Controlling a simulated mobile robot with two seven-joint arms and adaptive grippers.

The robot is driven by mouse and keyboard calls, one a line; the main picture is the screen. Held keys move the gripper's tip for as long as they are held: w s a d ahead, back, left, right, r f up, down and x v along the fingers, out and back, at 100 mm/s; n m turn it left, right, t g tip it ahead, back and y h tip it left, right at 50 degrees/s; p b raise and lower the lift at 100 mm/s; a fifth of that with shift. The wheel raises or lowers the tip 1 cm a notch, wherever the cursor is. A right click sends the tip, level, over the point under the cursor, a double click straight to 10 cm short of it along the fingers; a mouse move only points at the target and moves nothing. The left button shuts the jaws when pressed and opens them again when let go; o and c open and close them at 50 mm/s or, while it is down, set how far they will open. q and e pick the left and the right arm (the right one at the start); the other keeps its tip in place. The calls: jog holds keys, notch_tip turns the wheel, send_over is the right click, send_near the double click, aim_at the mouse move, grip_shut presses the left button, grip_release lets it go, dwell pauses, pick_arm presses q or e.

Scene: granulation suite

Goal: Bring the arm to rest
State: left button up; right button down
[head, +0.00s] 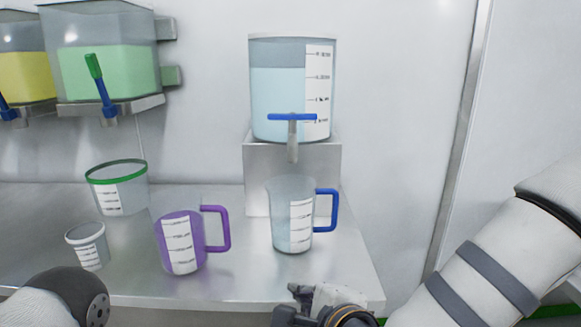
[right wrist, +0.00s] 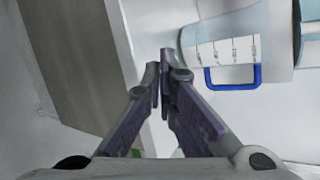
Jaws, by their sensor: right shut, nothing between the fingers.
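My right gripper (head: 300,293) is at the bottom middle of the head view, in front of the bench's front edge and partly cut off by the frame. In the right wrist view its fingers (right wrist: 162,72) are shut with nothing between them. A clear measuring jug (head: 292,222) with a blue handle stands upright under the tap of the dispenser, beyond the gripper and apart from it. The jug also shows in the right wrist view (right wrist: 222,48). Pale liquid seems to be in its lower part. Only a link of my left arm shows at bottom left; its gripper is out of view.
A blue-tapped dispenser (head: 277,90) stands on a metal block (head: 262,180). A purple jug (head: 180,240), a green-rimmed container (head: 118,190) and a small cup (head: 88,247) stand left on the bench (head: 345,275). Green (head: 105,75) and yellow (head: 27,75) tanks hang above.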

jog(key=s+d+f+n+g+h, duration=0.1)
jog(key=s+d+f+n+g, duration=0.25)
jog(key=s+f, duration=0.5)
jog(key=s+d+f+n+g, duration=0.3)
jog(key=s+d+f+n, duration=0.15)
jog(key=s+f, duration=0.45)
jog(key=s+d+f+n+g+h, duration=0.1)
jog(key=s+d+f+n+g, duration=0.1)
jog(key=s, duration=0.5)
jog(key=s+d+f+n+g+h, duration=0.1)
jog(key=s+d+f+n+g, duration=0.2)
jog(key=s+d, duration=0.3)
jog(key=s+d+f+n+g+h+p, duration=0.1)
jog(key=s+d+n, duration=0.3)
jog(key=s, duration=0.6)
jog(key=shift+f+n+g, duration=0.5)
jog(key=shift+f+g, duration=0.2)
jog(key=shift+g, duration=0.05)
jog(key=shift+d, duration=0.1)
